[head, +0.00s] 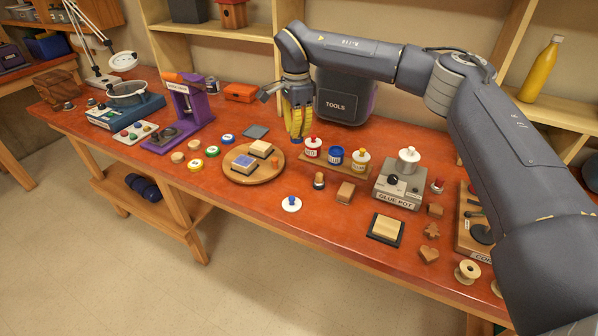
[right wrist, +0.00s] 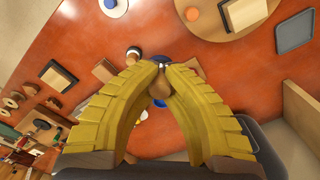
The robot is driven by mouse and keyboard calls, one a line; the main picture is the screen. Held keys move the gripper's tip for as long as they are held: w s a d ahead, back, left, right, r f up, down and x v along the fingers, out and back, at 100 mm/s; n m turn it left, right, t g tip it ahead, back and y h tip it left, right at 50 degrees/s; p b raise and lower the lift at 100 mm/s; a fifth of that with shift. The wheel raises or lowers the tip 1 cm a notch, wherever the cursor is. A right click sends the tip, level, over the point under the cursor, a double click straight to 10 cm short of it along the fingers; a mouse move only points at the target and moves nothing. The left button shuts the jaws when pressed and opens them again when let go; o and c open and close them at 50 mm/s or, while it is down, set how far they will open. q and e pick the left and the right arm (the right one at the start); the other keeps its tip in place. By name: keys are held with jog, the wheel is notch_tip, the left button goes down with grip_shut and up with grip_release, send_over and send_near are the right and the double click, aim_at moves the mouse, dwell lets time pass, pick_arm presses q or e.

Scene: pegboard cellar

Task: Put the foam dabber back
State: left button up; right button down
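My right gripper (head: 297,137) points down with its yellow fingers above the table, just left of the row of jars. In the right wrist view its fingertips (right wrist: 160,68) close in around a tan, rounded piece (right wrist: 158,88), which looks like the handle of the foam dabber. A little blue shows by the fingertips, but the fingers hide most of the dabber. A wooden rack (head: 322,164) carries a red jar (head: 313,147), a blue jar (head: 336,155) and a yellow-labelled jar (head: 360,160). A white lid with a blue knob (head: 291,204) lies on the table. My left gripper is out of view.
A round wooden board (head: 236,176) with stamp blocks lies left of the gripper. A small knobbed piece (head: 318,181), a wooden block (head: 345,192) and the glue pot (head: 399,187) stand to the right. The front table strip left of the lid is clear.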

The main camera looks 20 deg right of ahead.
send_over(297, 179)
notch_tip(297, 179, down, 10)
jog(key=shift+r, duration=0.2)
jog(key=shift+f, duration=0.7)
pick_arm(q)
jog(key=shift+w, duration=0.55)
pick_arm(e)
jog(key=shift+f, duration=1.85)
jog(key=shift+f, duration=0.15)
jog(key=c, duration=1.6)
grip_release()
notch_tip(297, 179, up, 12)
jog(key=shift+r, duration=0.2)
